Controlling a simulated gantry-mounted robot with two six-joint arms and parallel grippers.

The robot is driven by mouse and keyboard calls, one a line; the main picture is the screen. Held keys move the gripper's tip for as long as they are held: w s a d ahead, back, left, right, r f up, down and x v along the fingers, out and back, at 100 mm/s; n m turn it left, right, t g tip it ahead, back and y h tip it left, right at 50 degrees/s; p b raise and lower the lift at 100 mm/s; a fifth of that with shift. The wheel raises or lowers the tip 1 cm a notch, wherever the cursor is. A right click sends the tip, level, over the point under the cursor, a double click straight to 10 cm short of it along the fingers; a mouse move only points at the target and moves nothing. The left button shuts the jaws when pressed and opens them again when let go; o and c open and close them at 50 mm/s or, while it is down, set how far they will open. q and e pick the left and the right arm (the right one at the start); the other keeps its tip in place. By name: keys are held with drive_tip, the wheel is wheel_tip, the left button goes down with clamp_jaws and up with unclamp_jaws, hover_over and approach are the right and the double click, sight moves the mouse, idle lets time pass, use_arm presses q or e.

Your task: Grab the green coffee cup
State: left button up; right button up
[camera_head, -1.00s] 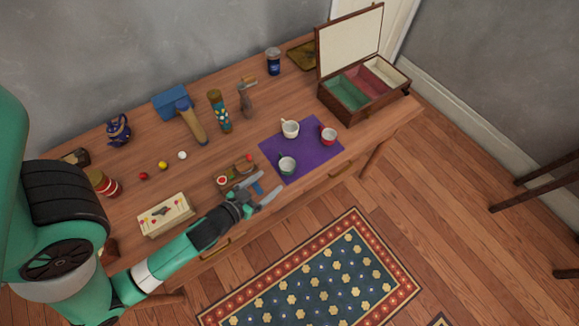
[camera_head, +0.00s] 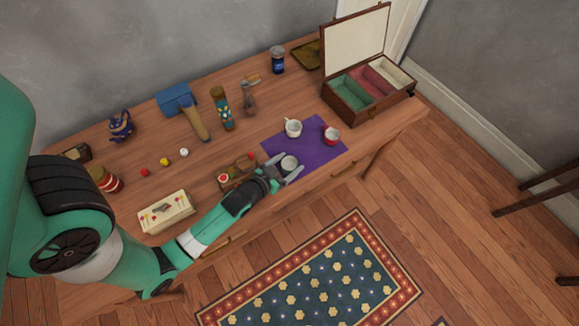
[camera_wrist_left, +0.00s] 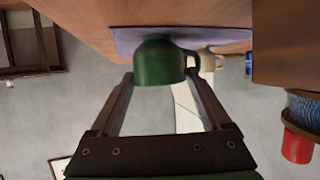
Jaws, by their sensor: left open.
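The green coffee cup (camera_head: 289,162) stands on the purple mat (camera_head: 325,149) near its front left part. In the left wrist view the green cup (camera_wrist_left: 158,62) sits between the ends of my open fingers, with its handle towards the right. My left gripper (camera_head: 287,173) is open around the cup's near side; in the wrist view (camera_wrist_left: 160,88) I cannot tell whether the fingers touch it. My right gripper is out of view.
An open wooden box (camera_head: 366,97) with compartments stands at the back right. A small wooden holder with red items (camera_head: 226,178) is close to my left gripper. A cream box (camera_head: 166,212) lies at the front left. The mat's right front is clear.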

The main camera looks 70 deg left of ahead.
use_arm(q)
drive_tip(key=shift+w+a+f, duration=0.2)
drive_tip(key=shift+w, duration=0.15)
drive_tip(key=c, duration=1)
drive_tip(key=shift+r, duration=0.1)
drive_tip(key=shift+r, duration=0.25)
wheel_tip(320, 180, up, 2)
drive_tip(key=shift+r+p, duration=0.15)
drive_tip(key=shift+p, duration=0.7)
drive_tip(key=w+d+r+p, duration=0.1)
drive_tip(key=d+r+p, duration=0.1)
drive_tip(key=d+r, duration=0.1)
drive_tip(key=w+d+r+p, duration=0.1)
drive_tip(key=d+r+p, duration=0.1)
drive_tip(key=d, duration=0.4)
drive_tip(key=w+d+r+p, duration=0.1)
drive_tip(key=d+r+p, duration=0.1)
drive_tip(key=d+r, duration=0.2)
drive_tip(key=shift+d+r, duration=0.4)
drive_tip(key=shift+r, duration=0.1)
